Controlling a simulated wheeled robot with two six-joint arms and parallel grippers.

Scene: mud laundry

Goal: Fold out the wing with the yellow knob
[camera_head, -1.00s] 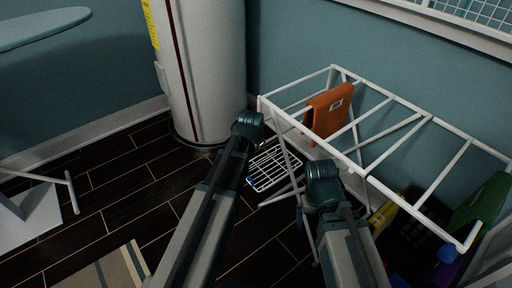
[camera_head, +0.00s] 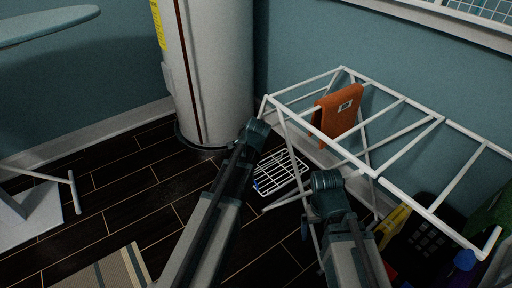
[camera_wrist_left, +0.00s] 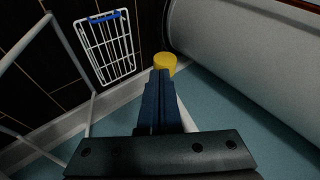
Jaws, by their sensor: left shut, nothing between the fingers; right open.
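The white drying rack (camera_head: 380,175) stands on the right in the head view. The yellow knob (camera_wrist_left: 165,62) shows in the left wrist view, just beyond my left fingertips; whether they touch it I cannot tell. In the head view the knob is hidden, apparently behind my left wrist. My left gripper (camera_wrist_left: 161,76) is shut and empty; in the head view its wrist is at the rack's left corner.
An orange cloth (camera_head: 338,112) hangs over the rack. A white wire basket (camera_head: 280,171) is on the dark floor below. A white tank (camera_head: 215,75) stands left of the rack. An ironing board (camera_head: 45,24) and striped rug (camera_head: 105,272) lie farther left.

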